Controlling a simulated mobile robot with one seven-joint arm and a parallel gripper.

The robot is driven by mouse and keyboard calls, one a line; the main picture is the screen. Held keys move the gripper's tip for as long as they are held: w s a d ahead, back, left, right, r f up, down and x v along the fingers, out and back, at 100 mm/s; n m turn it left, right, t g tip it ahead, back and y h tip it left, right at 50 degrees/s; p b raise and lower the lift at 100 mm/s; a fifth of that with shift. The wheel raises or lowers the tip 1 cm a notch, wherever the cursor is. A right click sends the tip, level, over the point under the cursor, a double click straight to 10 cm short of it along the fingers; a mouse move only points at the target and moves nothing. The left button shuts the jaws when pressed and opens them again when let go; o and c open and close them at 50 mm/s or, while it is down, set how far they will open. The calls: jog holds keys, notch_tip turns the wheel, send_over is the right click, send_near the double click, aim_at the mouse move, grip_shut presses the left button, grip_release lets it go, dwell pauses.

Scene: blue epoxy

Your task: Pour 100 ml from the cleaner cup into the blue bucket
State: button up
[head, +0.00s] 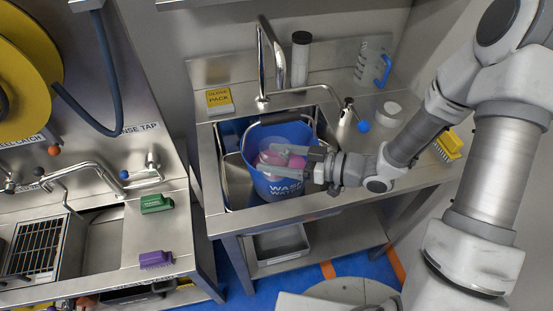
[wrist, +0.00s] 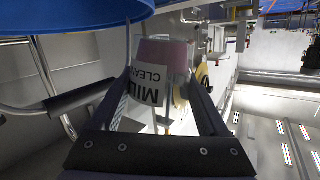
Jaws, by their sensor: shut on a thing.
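The cleaner cup (head: 277,157) is clear with pink liquid and sits at the mouth of the blue bucket (head: 283,188), partly hidden by my fingers. My gripper (head: 263,158) is shut on the cup, reaching in from the right. In the wrist view the cup (wrist: 166,55) is between my fingers (wrist: 160,75), its white label reading MILD CLEAN-something. The bucket's blue side (wrist: 85,14) shows at the top left there. The bucket stands in the sink, lettered WASH WATER. I cannot tell how far the cup is tilted, or whether liquid is flowing.
The sink tap (head: 263,60) rises behind the bucket. A clear jug with a blue handle (head: 372,65), a black-capped cylinder (head: 300,60), a yellow glove-pack sign (head: 219,99), a white roll (head: 389,110) and a yellow brush (head: 449,145) stand around it. A second steel counter (head: 115,215) is left.

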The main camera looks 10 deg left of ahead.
jog(key=s+f+n+b, duration=0.1)
jog(key=b, duration=0.2)
jog(key=shift+s+n+t, duration=0.1)
jog(key=shift+n+t, duration=0.2)
jog(key=shift+r+p, duration=0.25)
jog(key=shift+p, duration=0.1)
jog(key=s+r+p, duration=0.4)
jog(key=s+p, duration=0.2)
jog(key=p, duration=0.4)
jog(key=shift+d, duration=0.3)
